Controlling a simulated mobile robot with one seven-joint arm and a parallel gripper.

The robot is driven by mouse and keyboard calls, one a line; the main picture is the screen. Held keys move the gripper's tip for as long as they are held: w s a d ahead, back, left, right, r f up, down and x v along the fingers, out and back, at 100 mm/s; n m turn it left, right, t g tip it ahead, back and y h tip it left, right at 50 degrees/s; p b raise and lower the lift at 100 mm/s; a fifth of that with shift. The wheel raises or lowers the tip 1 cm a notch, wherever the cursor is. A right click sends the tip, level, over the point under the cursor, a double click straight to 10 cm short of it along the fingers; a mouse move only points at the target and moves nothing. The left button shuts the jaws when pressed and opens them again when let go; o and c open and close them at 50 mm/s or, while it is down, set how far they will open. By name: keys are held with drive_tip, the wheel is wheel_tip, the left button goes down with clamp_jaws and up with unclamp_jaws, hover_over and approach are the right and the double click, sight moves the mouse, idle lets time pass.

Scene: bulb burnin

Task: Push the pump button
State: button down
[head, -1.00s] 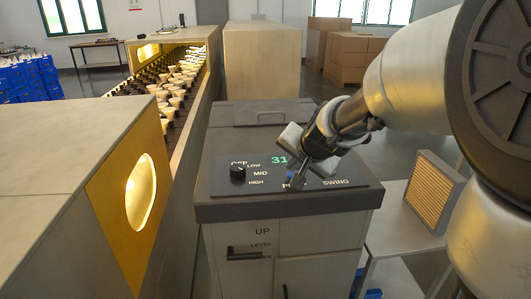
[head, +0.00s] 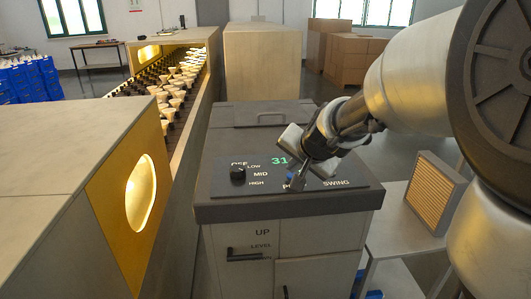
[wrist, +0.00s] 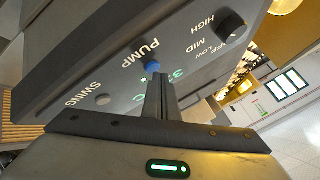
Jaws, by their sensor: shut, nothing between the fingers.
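The pump button (wrist: 153,66) is a small blue round button beside the word PUMP on the dark control panel (wrist: 115,85). In the head view only a bit of the blue button (head: 291,176) shows beside my gripper. My gripper (head: 298,184) is shut and empty, pointing down at the panel. In the wrist view its closed fingertips (wrist: 155,76) are right at the button's edge. I cannot tell whether they touch it. The panel sits on top of a grey cabinet (head: 290,208) and shows a green number, partly hidden by my gripper.
A black knob (head: 238,173) with OFF, LOW, MID and HIGH marks is left of the button. A grey SWING button (wrist: 103,99) is on the other side. A conveyor with bulbs (head: 170,85) runs at left. A framed filter (head: 434,193) stands on a table at right.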

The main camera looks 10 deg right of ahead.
drive_tip(key=shift+r, duration=0.3)
drive_tip(key=shift+r, duration=0.1)
wheel_tip(320, 180, up, 6)
drive_tip(key=p, duration=0.5)
drive_tip(key=shift+p, duration=0.35)
drive_tip(key=s+r+n+g+p, duration=0.1)
drive_tip(key=s+r+n+p, duration=0.1)
drive_tip(key=s, duration=1.1)
drive_tip(key=s+r+n+g+p, duration=0.2)
drive_tip(key=s+r+n, duration=0.3)
drive_tip(key=s, duration=0.8)
drive_tip(key=shift+s+a+n+h+p, duration=0.15)
drive_tip(key=shift+a+n+h+p, duration=0.15)
drive_tip(key=shift+p, duration=0.5)
